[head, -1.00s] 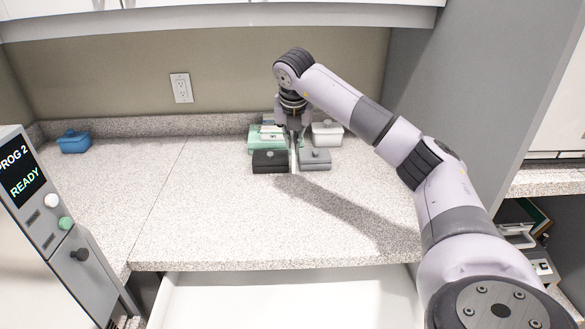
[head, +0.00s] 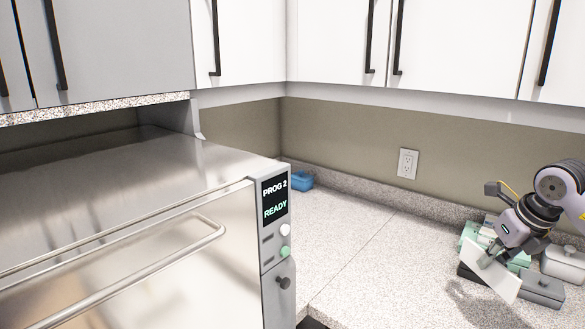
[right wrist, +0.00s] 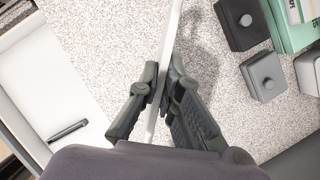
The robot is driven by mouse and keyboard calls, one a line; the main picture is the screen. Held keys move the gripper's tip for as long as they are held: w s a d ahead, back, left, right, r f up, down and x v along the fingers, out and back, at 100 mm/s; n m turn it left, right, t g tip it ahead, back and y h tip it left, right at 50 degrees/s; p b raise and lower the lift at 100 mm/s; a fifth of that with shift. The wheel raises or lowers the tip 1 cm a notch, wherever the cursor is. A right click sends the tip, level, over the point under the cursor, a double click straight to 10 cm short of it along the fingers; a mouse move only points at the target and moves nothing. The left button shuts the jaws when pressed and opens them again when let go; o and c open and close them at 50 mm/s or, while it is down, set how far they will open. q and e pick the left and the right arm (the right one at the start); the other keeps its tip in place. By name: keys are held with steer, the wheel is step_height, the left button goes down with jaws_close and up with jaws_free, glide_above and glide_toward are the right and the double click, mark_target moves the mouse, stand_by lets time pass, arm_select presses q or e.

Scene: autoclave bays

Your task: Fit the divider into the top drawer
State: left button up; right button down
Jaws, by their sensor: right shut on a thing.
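The divider is a thin white plate (head: 497,279), tilted, in the right part of the head view. My right gripper (head: 487,259) is shut on its upper part and holds it over the counter, in front of the lidded boxes. In the right wrist view the divider (right wrist: 172,38) shows edge-on between the fingertips (right wrist: 163,75). The open drawer (right wrist: 42,85) shows as a white interior at the left of the right wrist view, beyond the counter edge; a dark bar lies over its lower part. The drawer is outside the head view. My left gripper is not in view.
A dark box (right wrist: 243,22) and a grey box (right wrist: 263,76) stand beside green boxes (right wrist: 292,28) on the counter. A steel autoclave (head: 150,230) fills the left of the head view. A blue box (head: 301,180) stands in the back corner. The middle counter is clear.

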steer(key=s+a+f+n+g+y, duration=0.2)
steer(key=s+a+f+n+g, duration=0.15)
steer(key=a+n, duration=0.45)
steer(key=s+a+f+n+g+y, duration=0.2)
steer(key=s+a+f+n, duration=0.3)
steer(key=n, duration=0.5)
steer(key=s+a+f+n+g+h, duration=0.3)
steer(key=s+a+n, duration=0.5)
steer(key=n, duration=0.8)
steer(key=s+f+h, duration=0.1)
steer(key=s+f, duration=0.1)
steer(key=s, duration=0.1)
steer(key=shift+s+a+g+h, duration=0.35)
steer(key=shift+s+a+h, duration=0.05)
steer(key=shift+f, duration=0.1)
